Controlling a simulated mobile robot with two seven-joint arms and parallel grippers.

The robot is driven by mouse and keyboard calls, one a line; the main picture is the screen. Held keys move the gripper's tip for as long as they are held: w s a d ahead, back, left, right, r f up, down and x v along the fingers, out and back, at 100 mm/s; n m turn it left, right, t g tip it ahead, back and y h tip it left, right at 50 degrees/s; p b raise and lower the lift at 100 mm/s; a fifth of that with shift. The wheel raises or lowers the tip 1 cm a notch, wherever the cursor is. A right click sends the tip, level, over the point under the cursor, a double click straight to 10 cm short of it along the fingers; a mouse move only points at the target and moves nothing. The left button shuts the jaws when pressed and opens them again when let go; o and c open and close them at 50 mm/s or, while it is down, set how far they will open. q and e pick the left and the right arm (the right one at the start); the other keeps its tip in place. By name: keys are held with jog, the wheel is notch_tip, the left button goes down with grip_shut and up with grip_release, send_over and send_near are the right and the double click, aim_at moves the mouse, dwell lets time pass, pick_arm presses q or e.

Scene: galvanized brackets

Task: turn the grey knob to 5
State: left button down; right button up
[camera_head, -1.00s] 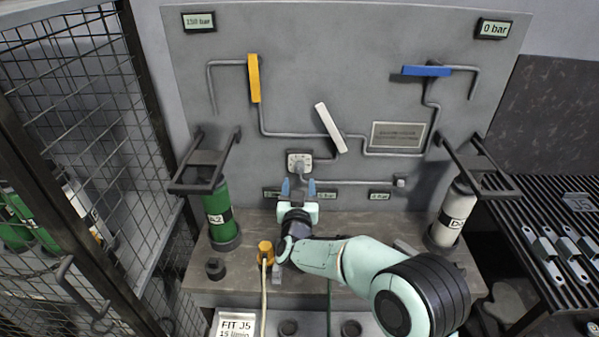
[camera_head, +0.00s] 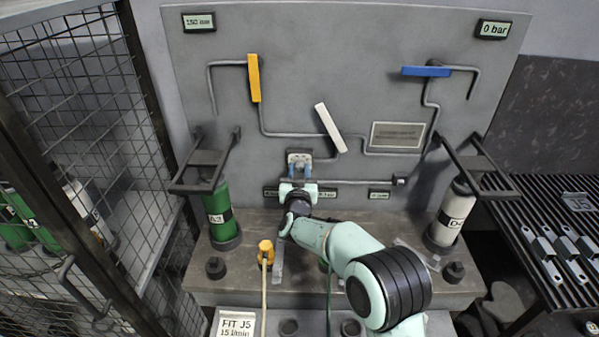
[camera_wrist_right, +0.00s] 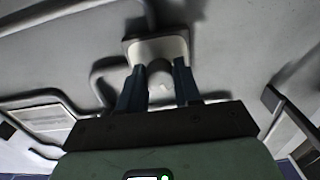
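The grey knob sits on a small pale dial plate (camera_head: 299,157) low on the middle of the panel. In the head view my right gripper (camera_head: 299,172) covers most of the knob. The dial's marks are too small to read. My left gripper is out of view.
The panel carries a yellow lever (camera_head: 254,79), a white lever (camera_head: 330,128) and a blue lever (camera_head: 426,71) on pipes. A green cylinder (camera_head: 219,213) and a white cylinder (camera_head: 455,212) stand either side. A yellow-topped connector (camera_head: 266,249) with a hose is on the bench.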

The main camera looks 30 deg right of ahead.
jog(key=shift+r+n+p, duration=0.1)
jog(key=shift+n+p, duration=2.25)
jog(key=shift+n, duration=0.35)
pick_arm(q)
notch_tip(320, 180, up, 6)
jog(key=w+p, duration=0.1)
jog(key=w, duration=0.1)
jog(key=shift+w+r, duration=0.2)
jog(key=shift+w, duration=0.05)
pick_arm(e)
jog(key=shift+n, duration=1.1)
jog(key=shift+f, duration=0.2)
jog(key=o, duration=1)
jog(key=shift+o, duration=0.2)
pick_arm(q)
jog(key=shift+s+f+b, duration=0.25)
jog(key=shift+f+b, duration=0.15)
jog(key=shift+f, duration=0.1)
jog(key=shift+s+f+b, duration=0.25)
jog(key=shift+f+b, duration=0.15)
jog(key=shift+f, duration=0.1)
pick_arm(e)
jog(key=v, duration=1.3)
jog(key=shift+s, duration=0.2)
